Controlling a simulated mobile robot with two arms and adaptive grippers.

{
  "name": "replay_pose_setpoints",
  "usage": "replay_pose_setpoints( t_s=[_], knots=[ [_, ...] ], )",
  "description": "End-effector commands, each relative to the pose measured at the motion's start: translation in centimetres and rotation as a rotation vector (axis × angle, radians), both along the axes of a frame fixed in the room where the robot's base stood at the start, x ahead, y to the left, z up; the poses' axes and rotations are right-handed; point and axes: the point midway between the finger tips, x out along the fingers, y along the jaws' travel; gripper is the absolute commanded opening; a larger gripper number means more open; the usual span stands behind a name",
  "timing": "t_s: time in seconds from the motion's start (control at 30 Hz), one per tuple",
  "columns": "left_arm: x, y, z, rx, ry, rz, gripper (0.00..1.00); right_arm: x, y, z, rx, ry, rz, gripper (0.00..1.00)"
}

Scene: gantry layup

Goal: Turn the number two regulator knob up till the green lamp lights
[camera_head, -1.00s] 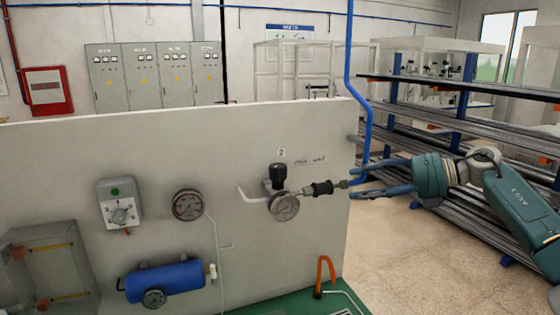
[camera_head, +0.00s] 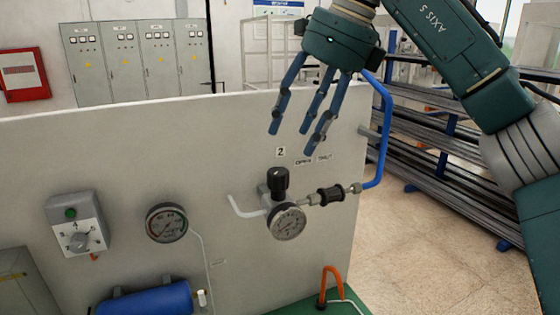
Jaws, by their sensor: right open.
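The number two regulator has a black knob (camera_head: 278,182) on top, under a small "2" label (camera_head: 280,152). Its round gauge (camera_head: 287,222) sits just below the knob on the pale panel. A grey box (camera_head: 78,226) at the left carries a round green lamp (camera_head: 71,213), which looks dark, and a selector dial. My right gripper (camera_head: 302,138) is open and empty, its blue fingers pointing down. In the picture it is above and slightly right of the knob, apart from it. My left gripper is not in view.
A blue hose (camera_head: 386,125) runs from the regulator's fitting up behind my right gripper. Another gauge (camera_head: 166,223) and a blue cylinder (camera_head: 150,300) are on the panel's left. An orange-handled part (camera_head: 330,285) stands low. Racks of bars (camera_head: 430,150) stand at right.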

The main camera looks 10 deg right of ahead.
Motion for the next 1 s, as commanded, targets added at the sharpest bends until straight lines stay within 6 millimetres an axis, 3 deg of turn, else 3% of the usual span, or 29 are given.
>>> replay_pose_setpoints(
  t_s=[0.1,0.23,0.37,0.6,0.73,0.87,1.0],
  knots=[
    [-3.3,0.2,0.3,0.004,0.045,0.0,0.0,0.6,0.7,-2.2,0.0,0.004,0.003,0.51],
    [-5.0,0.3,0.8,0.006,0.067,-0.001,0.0,1.1,1.5,-4.5,0.001,0.005,0.003,0.51],
    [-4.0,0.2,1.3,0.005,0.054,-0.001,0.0,1.6,2.1,-6.3,0.002,0.003,0.002,0.51],
    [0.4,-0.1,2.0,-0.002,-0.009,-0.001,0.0,2.0,2.6,-8.0,0.005,0.001,0.002,0.51],
    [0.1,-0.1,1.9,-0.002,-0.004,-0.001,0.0,2.1,2.7,-8.1,0.006,0.001,0.001,0.51],
    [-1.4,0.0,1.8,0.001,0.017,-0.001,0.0,2.1,2.7,-8.1,0.005,0.0,0.002,0.51],
    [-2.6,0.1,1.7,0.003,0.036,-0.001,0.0,2.1,2.7,-8.1,0.005,0.0,0.0,0.23]
  ],
)
